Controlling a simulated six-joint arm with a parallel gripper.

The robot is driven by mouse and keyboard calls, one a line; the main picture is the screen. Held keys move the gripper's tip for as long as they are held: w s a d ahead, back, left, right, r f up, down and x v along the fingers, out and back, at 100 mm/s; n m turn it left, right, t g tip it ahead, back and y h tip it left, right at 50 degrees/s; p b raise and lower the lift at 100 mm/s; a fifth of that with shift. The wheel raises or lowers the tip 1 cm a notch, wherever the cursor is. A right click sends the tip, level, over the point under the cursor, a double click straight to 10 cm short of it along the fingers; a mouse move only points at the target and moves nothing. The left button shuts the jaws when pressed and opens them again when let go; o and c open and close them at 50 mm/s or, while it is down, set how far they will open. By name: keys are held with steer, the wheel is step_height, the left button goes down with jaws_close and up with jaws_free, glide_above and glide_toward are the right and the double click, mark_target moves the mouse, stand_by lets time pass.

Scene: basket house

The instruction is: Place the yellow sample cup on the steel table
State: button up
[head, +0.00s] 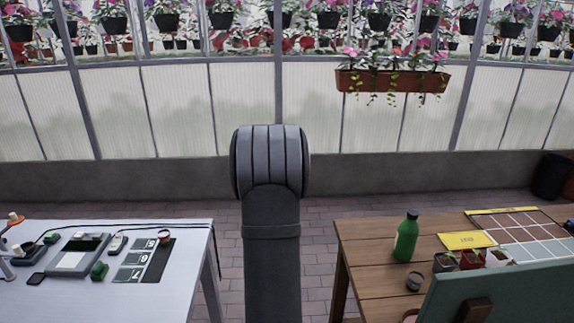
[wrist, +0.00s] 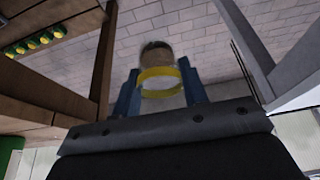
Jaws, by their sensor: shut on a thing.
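My gripper (wrist: 159,72) shows in the wrist view with its two blue fingers shut on the sides of the yellow sample cup (wrist: 160,82). The cup has a yellow band and a dark brownish top. Bare brick floor lies behind it in that view. The steel table (head: 190,290) is the pale table at the left of the head view; a grey frame and leg (wrist: 247,50), apparently its own, show at the right of the wrist view. In the head view my arm hides the gripper and the held cup.
The steel table carries a scale (head: 75,258), a dark strip (head: 159,262) with a small cup (head: 164,237) at its far end, and numbered cards (head: 133,259). The wooden table (head: 365,240) at right holds a green bottle (head: 405,242) and another small cup (head: 413,281).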

steer(key=w+d+r+m+h, duration=0.1)
steer(key=d+r+m, duration=0.15)
steer(key=d, duration=0.75)
steer(key=w+d+r+m+h, duration=0.15)
steer(key=d+r, duration=0.25)
steer(key=d, duration=0.6)
steer(key=s+d+r+m, duration=0.2)
steer(key=s+d+r, duration=0.1)
steer(key=d, duration=0.7)
steer(key=s+d+r+m+g, duration=0.1)
steer(key=s+d+r, duration=0.3)
steer(key=d, duration=0.6)
steer(key=shift+r+m, duration=0.7)
steer(key=shift+r, duration=0.15)
steer(key=shift+d+h, duration=0.1)
steer(key=shift+h, duration=0.15)
steer(key=w+a+f, duration=0.1)
steer(key=w+f, duration=0.1)
steer(key=w, duration=0.1)
steer(key=w+a+f, duration=0.2)
steer(key=w, duration=0.2)
steer(key=w+a+f, duration=0.2)
steer(key=w+f, duration=0.1)
steer(key=shift+w+a, duration=0.15)
steer(key=shift+a, duration=0.05)
steer(key=shift+f, duration=1.85)
steer(key=shift+f, duration=0.15)
